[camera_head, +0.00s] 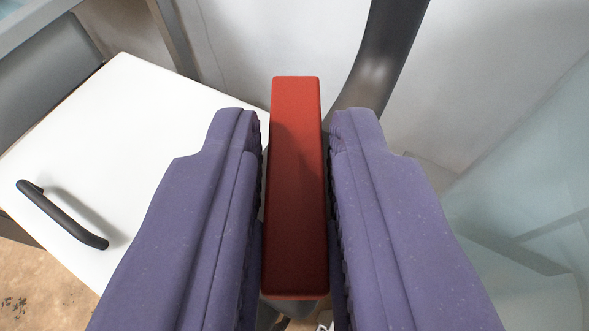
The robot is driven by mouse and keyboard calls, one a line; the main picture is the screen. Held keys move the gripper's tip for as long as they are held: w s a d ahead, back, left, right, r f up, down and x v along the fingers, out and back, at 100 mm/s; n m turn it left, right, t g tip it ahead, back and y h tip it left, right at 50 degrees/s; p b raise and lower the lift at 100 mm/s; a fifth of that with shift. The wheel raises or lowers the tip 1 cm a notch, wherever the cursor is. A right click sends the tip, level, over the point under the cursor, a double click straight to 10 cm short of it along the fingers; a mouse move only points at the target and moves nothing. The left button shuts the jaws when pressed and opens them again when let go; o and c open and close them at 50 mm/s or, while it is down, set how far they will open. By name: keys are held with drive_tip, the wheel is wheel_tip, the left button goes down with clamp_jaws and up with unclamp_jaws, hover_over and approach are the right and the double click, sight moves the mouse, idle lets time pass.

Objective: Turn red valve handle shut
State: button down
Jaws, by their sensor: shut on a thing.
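The red valve handle (296,190) is a long red bar in the middle of the head camera view. It runs lengthwise between the two purple fingers of my gripper (296,150). The fingers are shut on it, one along each long side. The handle's far end sticks out a little past the fingertips. A dark part shows just below the handle's near end. The valve body is mostly hidden behind the handle and fingers.
A white cabinet (110,130) with a black pull handle (62,215) stands at the left. A dark curved pipe (380,60) rises behind the red handle. A pale glassy panel (530,200) is at the right. Brown floor (40,285) shows at the lower left.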

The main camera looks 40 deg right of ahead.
drive_tip(key=n+y, duration=0.1)
drive_tip(key=n+t+y, duration=0.1)
drive_tip(key=shift+s+d+n+t+y, duration=0.25)
drive_tip(key=shift+d+n+t+y, duration=0.1)
drive_tip(key=shift+n+t+y, duration=0.05)
drive_tip(key=n+y+p, duration=0.2)
drive_tip(key=y+p, duration=0.1)
drive_tip(key=shift+d+r+n+t, duration=0.15)
drive_tip(key=shift+r+n+t, duration=0.15)
drive_tip(key=shift+n+t, duration=0.1)
drive_tip(key=n+y+p, duration=0.3)
drive_tip(key=y+p, duration=0.1)
drive_tip(key=p, duration=0.1)
drive_tip(key=shift+d, duration=0.15)
drive_tip(key=n+y+p, duration=0.1)
drive_tip(key=y+p, duration=0.1)
drive_tip(key=n+y+p, duration=0.1)
drive_tip(key=n+p, duration=0.1)
drive_tip(key=shift+w+d+f+n+g+y, duration=0.2)
drive_tip(key=shift+n+g+y, duration=0.1)
drive_tip(key=shift+y, duration=0.1)
drive_tip(key=shift+f+p, duration=0.1)
drive_tip(key=shift+p, duration=0.25)
drive_tip(key=shift+a, duration=0.1)
drive_tip(key=c, duration=1.1)
unclamp_jaws()
